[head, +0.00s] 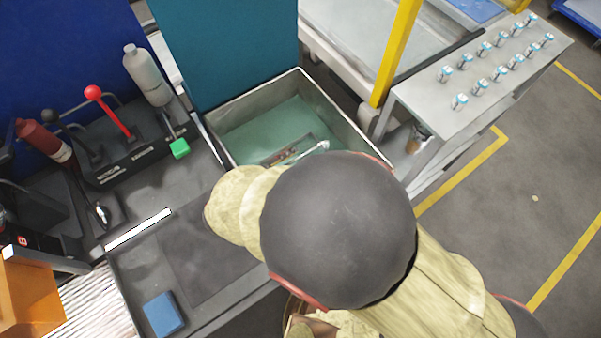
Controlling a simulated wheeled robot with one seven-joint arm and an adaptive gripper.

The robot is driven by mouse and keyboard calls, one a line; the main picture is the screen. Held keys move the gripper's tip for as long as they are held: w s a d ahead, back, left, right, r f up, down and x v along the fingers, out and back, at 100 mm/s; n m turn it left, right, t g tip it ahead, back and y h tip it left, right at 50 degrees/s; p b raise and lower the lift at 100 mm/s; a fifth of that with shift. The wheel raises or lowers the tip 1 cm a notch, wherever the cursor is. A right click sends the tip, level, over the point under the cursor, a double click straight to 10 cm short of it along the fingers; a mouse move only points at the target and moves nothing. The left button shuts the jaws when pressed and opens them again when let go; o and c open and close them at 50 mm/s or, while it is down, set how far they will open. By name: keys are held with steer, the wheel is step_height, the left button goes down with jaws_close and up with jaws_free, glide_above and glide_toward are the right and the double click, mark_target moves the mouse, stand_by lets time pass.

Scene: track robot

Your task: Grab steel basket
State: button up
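A grey metal open-topped bin (359,133) with a green inner floor stands at the upper middle of the head view. It may be the steel basket, but I cannot be sure. A small flat brownish item (287,151) and a thin light rod-like piece (312,150) show inside it. My beige arm with its large dark joint cover crosses the middle of the view and hides the bin's near side. My gripper is not visible, so I cannot tell whether it touches anything.
A grey bench (225,262) with a blue block (164,313) lies left of my arm. Levers, including a red-knobbed one (110,112), and a grey bottle (147,75) stand at left. A table (475,118) with several small fittings and a yellow post (396,50) stand right.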

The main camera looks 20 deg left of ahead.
steer(key=shift+x, duration=1.15)
steer(key=c, duration=0.3)
steer(key=c, duration=0.4)
jaws_close()
